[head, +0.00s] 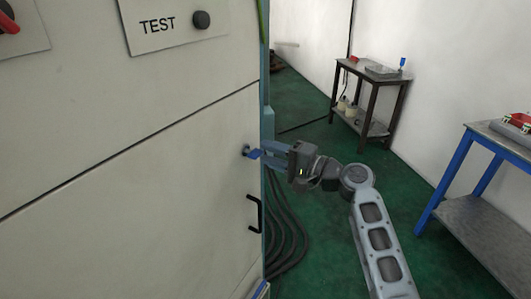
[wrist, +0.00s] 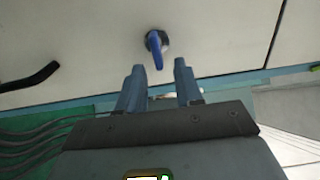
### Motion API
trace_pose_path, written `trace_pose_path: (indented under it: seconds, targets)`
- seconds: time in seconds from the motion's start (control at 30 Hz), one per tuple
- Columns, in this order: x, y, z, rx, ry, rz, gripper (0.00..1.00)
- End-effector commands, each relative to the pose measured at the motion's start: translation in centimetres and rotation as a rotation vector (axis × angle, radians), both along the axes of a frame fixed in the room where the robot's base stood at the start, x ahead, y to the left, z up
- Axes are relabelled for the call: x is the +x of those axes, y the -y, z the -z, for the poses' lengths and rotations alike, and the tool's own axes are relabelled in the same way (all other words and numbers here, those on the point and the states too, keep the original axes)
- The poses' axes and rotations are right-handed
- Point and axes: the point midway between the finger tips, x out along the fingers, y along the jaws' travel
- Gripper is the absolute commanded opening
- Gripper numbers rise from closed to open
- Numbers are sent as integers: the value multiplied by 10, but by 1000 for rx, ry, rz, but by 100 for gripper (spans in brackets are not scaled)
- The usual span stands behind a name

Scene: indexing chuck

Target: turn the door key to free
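The door key is a small blue key in a round dark lock on the pale cabinet door. In the wrist view the key (wrist: 157,52) sticks out just beyond the fingertips, between them in the picture. In the head view the key (head: 254,154) sits near the cabinet's right edge. My gripper (wrist: 156,72) has its two blue-grey fingers apart, with a clear gap between them. In the head view my gripper (head: 268,150) reaches the key from the right; whether a finger touches it cannot be told.
A black door handle (head: 255,213) is below the key; it also shows in the wrist view (wrist: 30,78). Dark cables (head: 285,235) hang beside the cabinet. A dark table (head: 372,75) and a blue-legged table (head: 480,165) stand to the right. Green floor between is open.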

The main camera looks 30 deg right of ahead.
Motion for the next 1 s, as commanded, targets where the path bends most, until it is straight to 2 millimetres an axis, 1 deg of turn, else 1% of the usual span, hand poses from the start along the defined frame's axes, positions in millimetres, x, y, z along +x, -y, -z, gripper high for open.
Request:
trace_pose_path:
  seconds: [0.03, 0.2, 0.3, 0.4, 0.53, 1.0]
  targets:
    - [-9, 5, 2, -1, 0, 2, 35]
    - [-33, 17, 2, -1, 0, 2, 35]
    - [-44, 22, 2, 0, -1, 1, 35]
    - [-50, 25, 1, 0, 0, 0, 35]
    - [-53, 27, 0, 0, -1, -1, 35]
    - [-53, 26, 1, -1, 0, 0, 35]
